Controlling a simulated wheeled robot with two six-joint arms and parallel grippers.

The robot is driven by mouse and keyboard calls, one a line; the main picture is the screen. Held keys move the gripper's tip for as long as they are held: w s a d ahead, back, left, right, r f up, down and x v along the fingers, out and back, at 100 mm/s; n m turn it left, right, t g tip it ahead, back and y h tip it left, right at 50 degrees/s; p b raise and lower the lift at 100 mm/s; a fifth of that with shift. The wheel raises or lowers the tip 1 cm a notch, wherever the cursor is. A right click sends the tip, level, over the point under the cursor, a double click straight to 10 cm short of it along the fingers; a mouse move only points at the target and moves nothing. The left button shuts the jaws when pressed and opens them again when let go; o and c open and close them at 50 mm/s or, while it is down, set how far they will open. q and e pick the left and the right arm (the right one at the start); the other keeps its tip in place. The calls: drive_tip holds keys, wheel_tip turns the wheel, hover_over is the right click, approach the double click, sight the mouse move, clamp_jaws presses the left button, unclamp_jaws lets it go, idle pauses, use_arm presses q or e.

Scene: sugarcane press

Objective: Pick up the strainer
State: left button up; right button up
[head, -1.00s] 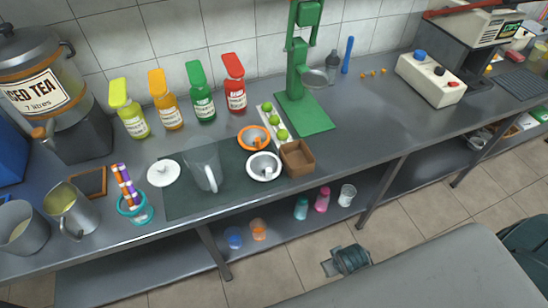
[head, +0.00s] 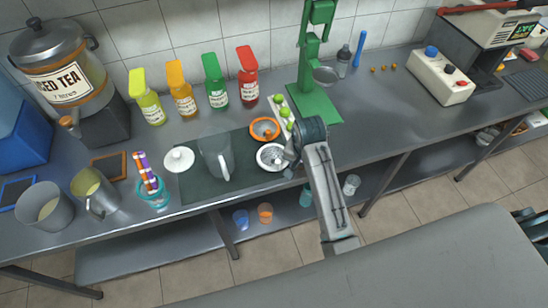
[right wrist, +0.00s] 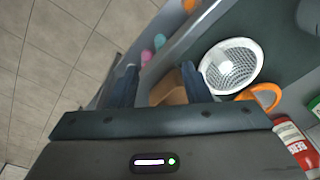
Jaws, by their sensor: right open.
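A white strainer with a mesh bowl (head: 271,157) lies on the dark mat near the counter's front edge. In the right wrist view the strainer (right wrist: 232,66) is right of the fingers, apart from them. An orange round item (head: 264,129) sits just behind it; its orange rim also shows in the right wrist view (right wrist: 262,97). My right gripper (right wrist: 160,74) is open and empty, with a brown box (right wrist: 168,88) showing between its fingers. In the head view my right arm reaches beside the strainer and hides the box. My left gripper is not in view.
A clear pitcher (head: 216,156) and a white lid (head: 179,159) stand left of the strainer. A white tray with green limes (head: 283,112) and a green press (head: 314,100) are behind. Cups stand on the lower shelf.

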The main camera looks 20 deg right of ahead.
sight(278, 163)
drive_tip(key=w+a+r+m, duration=0.1)
drive_tip(key=w, duration=0.1)
drive_tip(key=w+a+r+m, duration=0.1)
drive_tip(key=w+a, duration=0.1)
drive_tip(key=w, duration=0.1)
drive_tip(key=w+a+r+g, duration=0.1)
drive_tip(key=w+r, duration=0.1)
drive_tip(key=w, duration=0.1)
drive_tip(key=shift+w+a+r+m, duration=0.1)
drive_tip(key=shift+w+a+m, duration=0.05)
drive_tip(key=shift+a+m, duration=0.25)
drive_tip(key=shift+w, duration=0.1)
wheel_tip(278, 163, down, 5)
drive_tip(key=shift+f+p, duration=0.1)
drive_tip(key=shift+p, duration=0.75)
drive_tip(key=f+p, duration=0.1)
drive_tip(key=f, duration=0.2)
drive_tip(key=f+p, duration=0.1)
drive_tip(key=shift+s+a+f+p, duration=0.1)
drive_tip(key=shift+s+f+p, duration=0.2)
drive_tip(key=shift+s+p, duration=0.05)
drive_tip(key=shift+f, duration=0.35)
clamp_jaws()
